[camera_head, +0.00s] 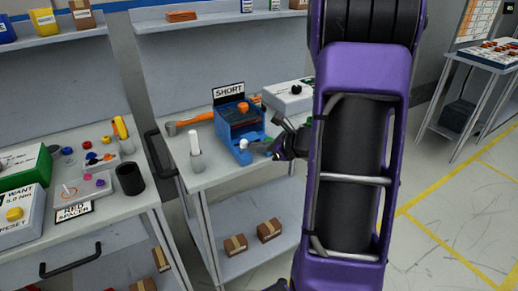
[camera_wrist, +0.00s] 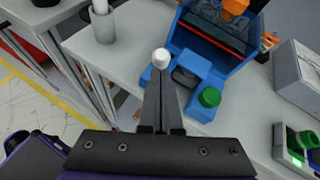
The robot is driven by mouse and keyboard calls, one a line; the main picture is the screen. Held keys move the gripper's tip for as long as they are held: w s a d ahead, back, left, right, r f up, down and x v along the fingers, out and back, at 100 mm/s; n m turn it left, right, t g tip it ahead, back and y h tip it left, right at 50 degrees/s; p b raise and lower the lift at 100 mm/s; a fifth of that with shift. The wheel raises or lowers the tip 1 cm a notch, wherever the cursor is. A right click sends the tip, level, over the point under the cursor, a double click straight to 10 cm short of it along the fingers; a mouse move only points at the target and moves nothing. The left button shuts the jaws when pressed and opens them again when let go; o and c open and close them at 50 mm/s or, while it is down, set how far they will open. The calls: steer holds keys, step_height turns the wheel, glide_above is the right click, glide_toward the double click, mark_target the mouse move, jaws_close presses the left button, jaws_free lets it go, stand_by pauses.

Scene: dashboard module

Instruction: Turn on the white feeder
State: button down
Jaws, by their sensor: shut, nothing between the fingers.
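A white box with a black knob on top, which looks like the white feeder (camera_head: 290,97), stands at the back right of the bench, partly behind my arm. A white box also shows at the right edge of the wrist view (camera_wrist: 300,75); its knob is not visible there. My gripper (camera_wrist: 161,75) is shut and empty. Its tips are at or just over a white round button on the front of the blue machine (camera_wrist: 207,48); I cannot tell whether they touch. In the head view my gripper (camera_head: 268,149) is in front of that machine, apart from the white box.
The blue machine has a green button (camera_wrist: 210,97) beside the tips and a SHORT sign (camera_head: 229,91) behind it. A white cylinder in a grey holder (camera_head: 196,155) stands left.

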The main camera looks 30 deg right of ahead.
steer(key=shift+r+p, duration=0.2)
steer(key=shift+p, duration=0.15)
steer(key=shift+w+g+p, duration=0.1)
steer(key=shift+g+p, duration=0.2)
steer(key=shift+p, duration=0.3)
steer(key=shift+w+r+g+p, duration=0.2)
steer(key=shift+r+g+p, duration=0.15)
steer(key=shift+p, duration=0.9)
steer(key=g+p, duration=0.1)
steer(key=p, duration=0.2)
steer(key=shift+w+r+g, duration=0.25)
steer(key=shift+w+r, duration=0.1)
steer(key=shift+w, duration=0.05)
steer(key=shift+w+r, duration=0.25)
steer(key=shift+w, duration=0.85)
steer(key=shift+r, duration=0.15)
